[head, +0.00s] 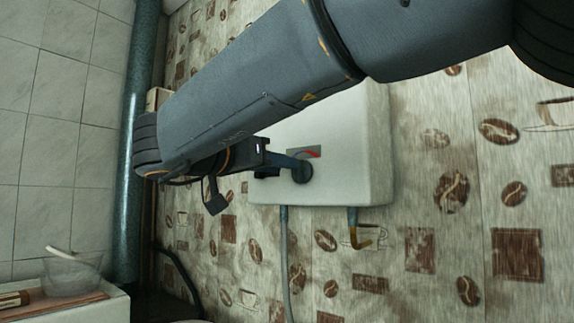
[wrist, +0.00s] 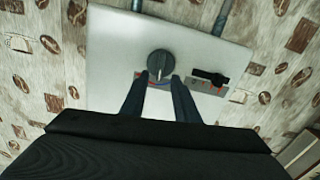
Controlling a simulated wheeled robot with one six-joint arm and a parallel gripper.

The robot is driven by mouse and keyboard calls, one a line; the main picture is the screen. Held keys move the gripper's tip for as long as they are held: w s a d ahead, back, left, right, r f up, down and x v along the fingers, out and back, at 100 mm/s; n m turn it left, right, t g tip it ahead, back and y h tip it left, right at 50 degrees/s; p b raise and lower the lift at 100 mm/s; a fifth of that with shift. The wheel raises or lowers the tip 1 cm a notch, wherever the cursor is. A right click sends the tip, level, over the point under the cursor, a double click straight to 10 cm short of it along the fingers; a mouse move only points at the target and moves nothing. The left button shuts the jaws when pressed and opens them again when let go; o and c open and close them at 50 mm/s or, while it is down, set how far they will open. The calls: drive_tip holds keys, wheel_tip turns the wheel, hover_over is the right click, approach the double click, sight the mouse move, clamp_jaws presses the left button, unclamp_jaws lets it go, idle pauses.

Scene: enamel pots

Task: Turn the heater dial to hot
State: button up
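The heater is a white box on the wall (head: 350,130); it also shows in the wrist view (wrist: 110,60). Its dark round dial (head: 304,174) shows in the wrist view (wrist: 160,63) with a raised grip bar and a small light mark at its lower end. A red and blue arc on the panel is partly covered by my fingers. My gripper (head: 292,163) is at the dial; in the wrist view its fingers (wrist: 160,76) are apart, with the tips at either side of the dial's lower edge. I cannot tell whether they touch it.
A black switch (wrist: 210,77) sits on the panel beside the dial. A grey hose (head: 285,240) and a brass-ended pipe (head: 355,230) come from the heater's underside. A green pipe (head: 133,150) runs along the wall corner. A clear bowl (head: 72,273) stands on a ledge at the lower left.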

sight(302, 169)
drive_tip(key=shift+p+x, duration=0.4)
drive_tip(key=shift+x, duration=1.75)
drive_tip(key=shift+c, duration=0.4)
clamp_jaws()
drive_tip(key=shift+m, duration=0.3)
drive_tip(key=shift+s+d+f+m+b, duration=0.1)
drive_tip(key=shift+m+b, duration=0.9)
drive_tip(key=shift+m, duration=1.05)
drive_tip(key=shift+s+d+f+m+b, duration=0.1)
drive_tip(key=shift+m+b, duration=0.95)
drive_tip(key=shift+m, duration=1.05)
drive_tip(key=shift+s+d+m+b, duration=0.1)
drive_tip(key=shift+m+b, duration=0.9)
drive_tip(key=shift+m, duration=1.05)
